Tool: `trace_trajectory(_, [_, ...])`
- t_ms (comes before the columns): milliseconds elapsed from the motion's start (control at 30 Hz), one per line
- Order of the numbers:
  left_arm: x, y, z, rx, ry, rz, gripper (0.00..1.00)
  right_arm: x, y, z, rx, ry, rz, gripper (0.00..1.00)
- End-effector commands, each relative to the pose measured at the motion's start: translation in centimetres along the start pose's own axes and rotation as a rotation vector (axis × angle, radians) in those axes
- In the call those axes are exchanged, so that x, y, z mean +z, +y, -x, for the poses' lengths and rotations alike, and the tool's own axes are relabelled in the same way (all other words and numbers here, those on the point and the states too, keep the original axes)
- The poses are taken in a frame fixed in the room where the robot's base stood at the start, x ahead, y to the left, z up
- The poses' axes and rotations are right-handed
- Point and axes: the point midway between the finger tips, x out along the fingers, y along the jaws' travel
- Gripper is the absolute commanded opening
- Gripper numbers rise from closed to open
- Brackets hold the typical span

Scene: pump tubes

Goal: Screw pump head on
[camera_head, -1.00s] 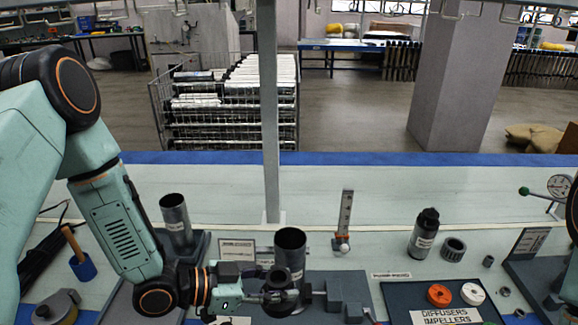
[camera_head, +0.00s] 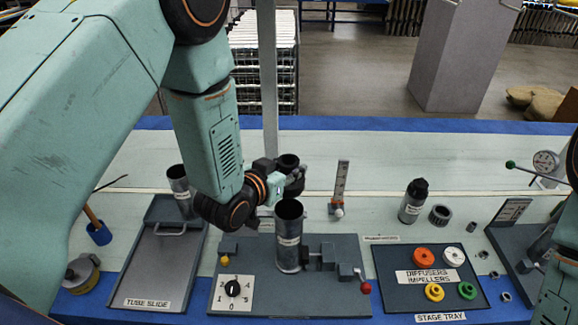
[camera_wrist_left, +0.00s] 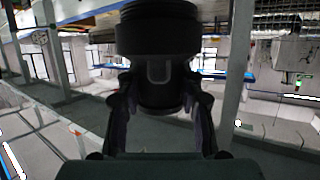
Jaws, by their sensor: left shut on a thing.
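A grey metal tube (camera_head: 289,252) stands upright in a clamp on a dark fixture plate (camera_head: 330,300), its open top facing up. My left gripper (camera_head: 294,184) is shut on a dark, short cylindrical part, apparently the pump head (camera_head: 288,161). It appears above and behind the tube's mouth in the head view, apart from it. In the left wrist view the dark cylinder (camera_wrist_left: 160,85) sits between both fingers, with a wider ribbed collar at its far end. My right gripper is not seen; only part of my right arm shows at the right edge.
A dial (camera_head: 233,290) and a red-knobbed clamp (camera_head: 340,268) sit on the fixture plate. A tube slide (camera_head: 165,270) with another tube (camera_head: 180,187) is at left. A stage tray (camera_head: 400,295) with coloured rings is at right. A ruler post (camera_head: 341,185) stands behind.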

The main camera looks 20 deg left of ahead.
Motion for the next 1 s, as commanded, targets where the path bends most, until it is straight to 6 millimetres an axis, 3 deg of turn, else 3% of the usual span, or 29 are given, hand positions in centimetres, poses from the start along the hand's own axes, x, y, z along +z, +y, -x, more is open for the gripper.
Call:
trace_trajectory(467, [0.0,0.1,0.0,0.000,0.004,-0.003,0.00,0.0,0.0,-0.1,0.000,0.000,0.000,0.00])
trace_trajectory(1000, [3.7,0.1,-1.4,0.001,0.004,-0.004,0.00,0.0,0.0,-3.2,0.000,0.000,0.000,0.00])
